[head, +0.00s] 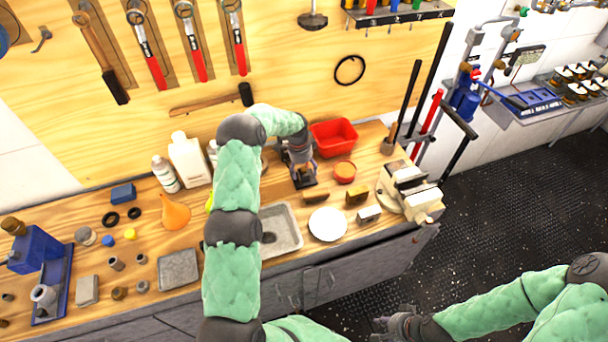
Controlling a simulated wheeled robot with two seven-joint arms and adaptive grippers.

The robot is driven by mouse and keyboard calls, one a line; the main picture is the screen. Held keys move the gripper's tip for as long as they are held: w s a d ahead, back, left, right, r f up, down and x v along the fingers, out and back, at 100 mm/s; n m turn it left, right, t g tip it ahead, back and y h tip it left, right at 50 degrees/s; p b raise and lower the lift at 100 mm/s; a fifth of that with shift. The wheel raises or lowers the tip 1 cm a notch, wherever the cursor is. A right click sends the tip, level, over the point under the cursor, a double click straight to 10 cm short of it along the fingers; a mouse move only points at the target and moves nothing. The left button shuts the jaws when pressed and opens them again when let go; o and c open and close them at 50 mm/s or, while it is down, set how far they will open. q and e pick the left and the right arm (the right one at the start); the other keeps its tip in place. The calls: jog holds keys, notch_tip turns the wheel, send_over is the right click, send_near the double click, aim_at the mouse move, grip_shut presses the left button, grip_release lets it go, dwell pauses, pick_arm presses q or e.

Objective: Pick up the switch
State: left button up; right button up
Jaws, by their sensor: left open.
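My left gripper (302,175) is open and points down over the back of the wooden workbench, just in front of the red bin. A small dark piece shows at its fingertips. It may be the switch, but the gripper covers much of it and I cannot tell it apart from the fingers. No other thing in view is clearly a switch. My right gripper (388,325) is low at the bottom of the view, over the dark floor and away from the bench. Its fingers are too small and dark to read.
A red bin (334,136), a round red container (344,171), a white plate (327,224) and a vise (410,192) surround the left gripper. A grey tray (288,229) lies in front. Bottles (189,160) stand left of my arm. Tools hang on the wooden wall.

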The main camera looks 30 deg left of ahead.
pick_arm(q)
jog(key=shift+f, duration=0.3)
jog(key=shift+c, duration=0.3)
jog(key=c, duration=1.4)
jog(key=shift+o, duration=0.2)
jog(key=shift+r, duration=0.15)
jog(key=shift+r, duration=0.55)
jog(key=s+d+r, duration=0.9)
jog(key=d+r, duration=0.1)
jog(key=r, duration=0.1)
jog(key=shift+d+r, duration=0.35)
